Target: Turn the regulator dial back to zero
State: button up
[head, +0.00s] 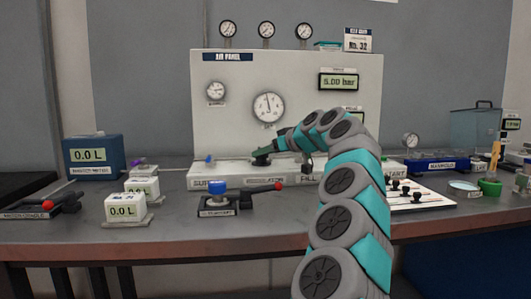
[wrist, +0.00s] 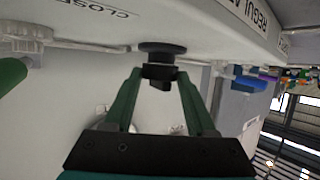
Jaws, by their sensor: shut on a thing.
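The regulator dial is a black knob (head: 261,159) on the ledge at the foot of the white air panel (head: 225,120). It also shows in the wrist view as a round black knob (wrist: 161,49) beside lettering that begins "REGU". My gripper (wrist: 160,78) has its green fingers shut on the knob, one on each side. In the head view my gripper (head: 264,152) reaches the knob from the right. The display (head: 340,81) on the panel reads 5.00 bar. The large round gauge (head: 268,107) above the knob has its needle pointing nearly straight up.
A blue-topped device with a red-tipped lever (head: 240,199) stands in front of the panel. Blue and white meters reading 0.0 L (head: 92,155) stand at the left. A white board with black knobs (head: 420,196) lies right of my arm. My arm hides part of the panel's right side.

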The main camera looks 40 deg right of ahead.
jog(key=shift+d+f+n+y, duration=0.1)
jog(key=shift+d+n+y, duration=0.15)
jog(key=shift+n+y, duration=0.5)
grip_shut()
jog(key=shift+a+y, duration=0.1)
jog(key=shift+y, duration=0.25)
jog(key=o, duration=1.4)
grip_release()
jog(key=shift+c, duration=0.2)
jog(key=shift+v, duration=3.9)
jog(key=shift+w+r, duration=0.1)
jog(key=shift+r, duration=0.1)
